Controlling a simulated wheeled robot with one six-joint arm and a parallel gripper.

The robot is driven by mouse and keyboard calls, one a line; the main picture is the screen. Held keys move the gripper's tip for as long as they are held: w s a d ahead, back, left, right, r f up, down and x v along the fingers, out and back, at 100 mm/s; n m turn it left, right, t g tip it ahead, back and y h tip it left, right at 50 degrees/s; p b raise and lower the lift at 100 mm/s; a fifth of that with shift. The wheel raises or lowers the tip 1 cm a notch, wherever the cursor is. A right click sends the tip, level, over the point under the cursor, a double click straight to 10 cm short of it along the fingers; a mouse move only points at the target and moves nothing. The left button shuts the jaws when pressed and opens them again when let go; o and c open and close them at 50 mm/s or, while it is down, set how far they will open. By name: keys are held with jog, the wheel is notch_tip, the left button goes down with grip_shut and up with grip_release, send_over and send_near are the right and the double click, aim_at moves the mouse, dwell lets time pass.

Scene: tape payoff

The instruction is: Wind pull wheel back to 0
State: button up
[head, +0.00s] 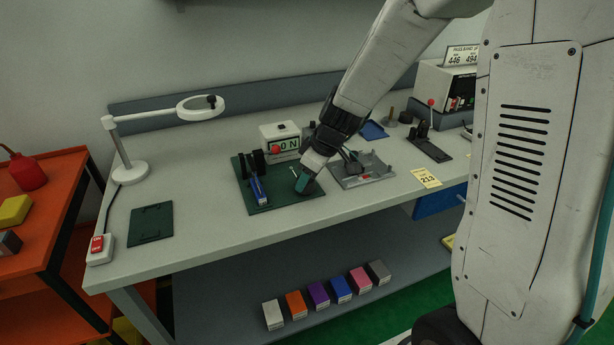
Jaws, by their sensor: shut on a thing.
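My gripper (304,184) points down at the right part of a dark green base plate (285,203) on the bench. It is shut on what appears to be the pull wheel, which the fingers mostly hide. A small pale piece, perhaps a handle, sticks out just left of the fingers. A blue part (257,190) with dark upright posts stands on the plate's left part, apart from the gripper. Behind the plate, a pale box with a display (287,143) reads "0 N"; any leading character is unclear. A red knob sits at its front.
A grey tray fixture (363,181) stands close right of my gripper. A magnifier lamp (132,172), a dark green mat (150,223) and a red switch (98,248) are at left. Several coloured boxes (319,295) line the lower shelf. The bench front is clear.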

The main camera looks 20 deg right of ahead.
jog(key=shift+n, duration=0.3)
jog(key=o, duration=1)
jog(key=shift+d, duration=0.1)
jog(key=v, duration=0.7)
jog(key=shift+d+r, duration=0.15)
jog(key=shift+r, duration=0.2)
